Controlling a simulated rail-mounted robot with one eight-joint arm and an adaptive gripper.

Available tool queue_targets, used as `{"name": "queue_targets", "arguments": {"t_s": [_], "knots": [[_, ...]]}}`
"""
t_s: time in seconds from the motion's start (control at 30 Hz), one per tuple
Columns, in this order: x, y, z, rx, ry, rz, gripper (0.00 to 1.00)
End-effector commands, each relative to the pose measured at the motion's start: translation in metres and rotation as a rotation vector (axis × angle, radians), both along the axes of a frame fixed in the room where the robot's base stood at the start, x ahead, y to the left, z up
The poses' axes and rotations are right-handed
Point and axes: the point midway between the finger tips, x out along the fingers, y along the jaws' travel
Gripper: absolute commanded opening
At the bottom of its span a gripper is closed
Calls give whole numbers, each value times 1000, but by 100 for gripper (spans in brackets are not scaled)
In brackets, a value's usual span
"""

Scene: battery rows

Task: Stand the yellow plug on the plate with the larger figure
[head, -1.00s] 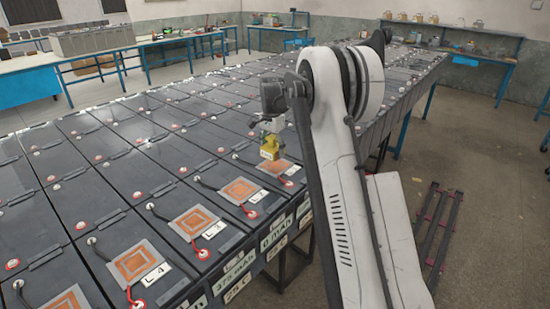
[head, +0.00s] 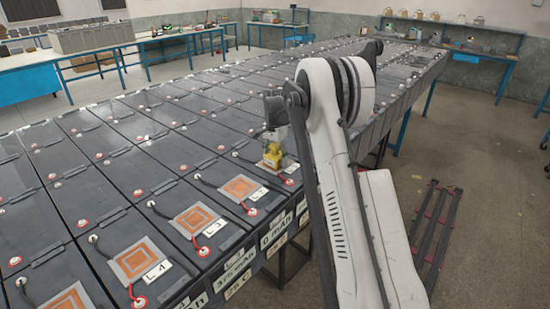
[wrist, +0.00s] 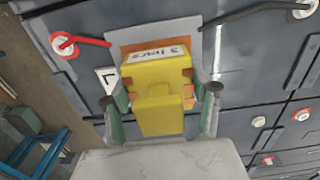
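The yellow plug (head: 272,157) is upright in my gripper (head: 273,146), low over the far plate of the front row. In the wrist view the plug (wrist: 158,90) has a white label on top and orange contacts at its sides. My gripper (wrist: 161,98) has one finger on each side of it. Under it is a grey plate with an orange square (wrist: 194,50); a white tag showing an "L" (wrist: 107,79) is partly covered. I cannot tell whether the plug touches the plate. A similar plate (head: 240,188) lies nearer, tagged apparently 2.
Nearer plates tagged L-3 (head: 197,219) and L-4 (head: 136,262) lie along the same row of dark batteries (head: 110,205). A red cable (wrist: 88,40) and a black cable (wrist: 240,14) run to the plate under the plug.

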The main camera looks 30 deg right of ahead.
Motion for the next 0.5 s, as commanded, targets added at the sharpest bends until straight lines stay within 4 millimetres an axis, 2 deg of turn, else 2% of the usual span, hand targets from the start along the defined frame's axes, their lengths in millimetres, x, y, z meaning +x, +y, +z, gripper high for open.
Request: {"name": "queue_targets", "arguments": {"t_s": [0.03, 0.1, 0.37, 0.5], "knots": [[0, 0, 0, 0, 0, 0, 65], [0, 0, 1, 0, 0, 0, 74], [0, 0, 1, 0, 0, 0, 74], [0, 0, 8, 0, 0, 0, 74]]}}
